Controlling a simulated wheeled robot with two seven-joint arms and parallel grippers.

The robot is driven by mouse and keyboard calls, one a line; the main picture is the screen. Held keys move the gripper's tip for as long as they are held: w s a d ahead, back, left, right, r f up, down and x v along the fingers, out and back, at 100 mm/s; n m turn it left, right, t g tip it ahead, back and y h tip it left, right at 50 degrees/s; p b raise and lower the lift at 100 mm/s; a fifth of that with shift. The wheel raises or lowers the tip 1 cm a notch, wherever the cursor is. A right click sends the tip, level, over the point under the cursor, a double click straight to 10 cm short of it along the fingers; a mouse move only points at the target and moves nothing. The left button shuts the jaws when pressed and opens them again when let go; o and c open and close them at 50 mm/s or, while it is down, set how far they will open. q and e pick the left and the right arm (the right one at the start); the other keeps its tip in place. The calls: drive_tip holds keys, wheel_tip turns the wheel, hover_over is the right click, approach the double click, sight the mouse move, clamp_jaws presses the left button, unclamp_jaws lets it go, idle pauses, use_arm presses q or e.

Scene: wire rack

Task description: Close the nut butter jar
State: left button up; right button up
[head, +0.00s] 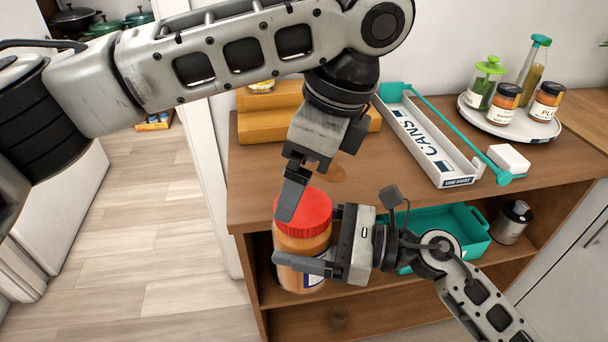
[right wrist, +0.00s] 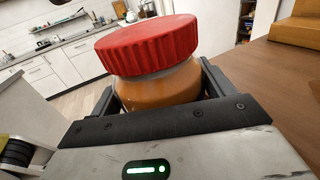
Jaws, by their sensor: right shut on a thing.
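The nut butter jar (head: 303,248), with orange-brown contents, is held in front of the wooden shelf unit's left part. Its ribbed red lid (head: 304,212) sits on top; I cannot tell whether it is screwed tight. In the right wrist view, the jar (right wrist: 160,88) stands between the fingers, with a pale neck band below the lid (right wrist: 148,43). My right gripper (head: 312,252) comes from the right and is shut on the jar's body. My left gripper (head: 290,195) reaches down from above, its finger overlapping the lid's left side. Its other finger and any contact are unclear.
Below are a teal bin (head: 470,232) and a dark-lidded jar (head: 512,222). Open floor lies left.

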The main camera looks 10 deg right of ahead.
sight(302, 205)
use_arm(q)
drive_tip(key=shift+c, duration=0.3)
drive_tip(key=shift+a+r+n+h, duration=0.1)
drive_tip(key=shift+r+n+h, duration=0.2)
drive_tip(key=shift+n, duration=0.8)
drive_tip(key=n, duration=0.2)
drive_tip(key=r+n+h, duration=0.1)
drive_tip(key=shift+w+n+g, duration=0.1)
drive_tip(key=shift+n+g, duration=0.3)
drive_tip(key=n, duration=0.1)
drive_tip(key=r+n+h, duration=0.1)
drive_tip(key=n, duration=0.2)
drive_tip(key=shift+r+g, duration=0.25)
drive_tip(key=shift+g, duration=0.05)
drive_tip(key=shift+f, duration=4.05)
